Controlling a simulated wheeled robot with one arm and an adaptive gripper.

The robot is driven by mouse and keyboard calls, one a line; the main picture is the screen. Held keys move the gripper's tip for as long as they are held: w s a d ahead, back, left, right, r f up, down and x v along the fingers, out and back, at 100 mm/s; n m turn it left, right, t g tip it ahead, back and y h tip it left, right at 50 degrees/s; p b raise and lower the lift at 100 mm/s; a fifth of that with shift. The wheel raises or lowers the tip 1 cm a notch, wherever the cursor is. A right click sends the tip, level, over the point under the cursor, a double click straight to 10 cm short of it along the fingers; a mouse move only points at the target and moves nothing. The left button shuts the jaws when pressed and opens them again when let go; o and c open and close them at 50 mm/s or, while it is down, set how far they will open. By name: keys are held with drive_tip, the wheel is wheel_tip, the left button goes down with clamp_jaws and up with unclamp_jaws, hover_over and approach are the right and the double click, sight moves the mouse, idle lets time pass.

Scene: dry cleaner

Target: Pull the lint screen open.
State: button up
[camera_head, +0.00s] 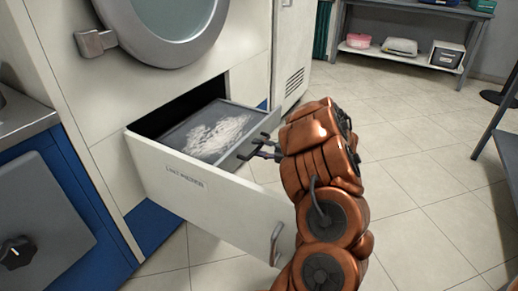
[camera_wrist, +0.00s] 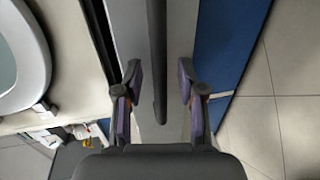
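The dryer's lint screen (camera_head: 180,130) is a grey tray with whitish lint on top, partly inside a dark opening below the round door. A white panel labelled for the lint screen (camera_head: 170,195) stands swung out in front of it. My gripper (camera_head: 258,148) is at the screen's grey front edge, to the right of the lint. In the wrist view my gripper (camera_wrist: 160,82) is open, with a dark handle bar (camera_wrist: 157,50) running between its fingers. Gaps show on both sides of the bar.
The panel's own handle (camera_head: 277,243) sticks out at its near end, close to my arm. A blue and grey unit (camera_head: 45,200) stands at left. A shelf (camera_head: 410,55) stands at the back. The tiled floor (camera_head: 430,190) at right is clear.

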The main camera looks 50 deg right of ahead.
drive_tip(key=v, duration=1.1)
drive_tip(key=shift+s, duration=0.25)
